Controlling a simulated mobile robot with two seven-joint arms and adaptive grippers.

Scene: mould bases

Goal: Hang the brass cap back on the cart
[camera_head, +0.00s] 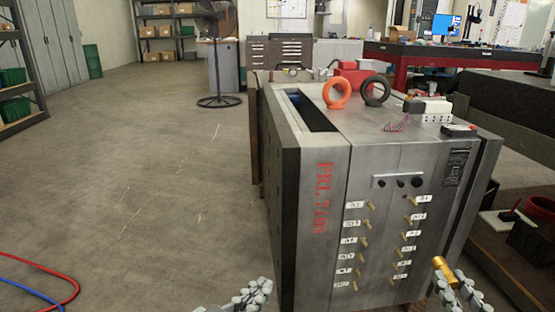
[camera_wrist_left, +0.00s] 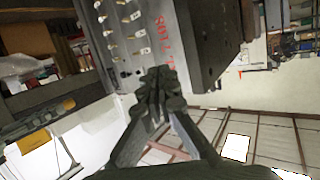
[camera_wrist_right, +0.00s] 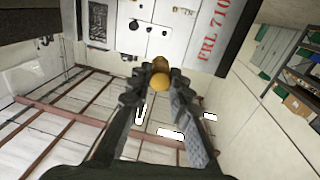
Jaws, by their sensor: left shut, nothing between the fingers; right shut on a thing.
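The brass cap (camera_head: 444,270) is a small gold cylinder held between the fingers of my right gripper (camera_head: 455,284), in front of the lower right of the steel mould base (camera_head: 330,240). In the right wrist view the cap (camera_wrist_right: 160,82) shows a rounded end between the fingertips (camera_wrist_right: 157,90); the fingers partly hide it. My left gripper (camera_head: 252,293) is shut and empty at the bottom of the head view, left of the mould base's front. It also shows shut in the left wrist view (camera_wrist_left: 160,88). I cannot tell for sure which thing is the cart.
The mould base front carries several labelled brass fittings (camera_head: 364,240). Orange (camera_head: 337,93) and black (camera_head: 376,91) lifting rings stand on top. A dark bench with a wooden shelf (camera_head: 515,250) is at right. The floor at left is free, apart from red and blue hoses (camera_head: 40,270).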

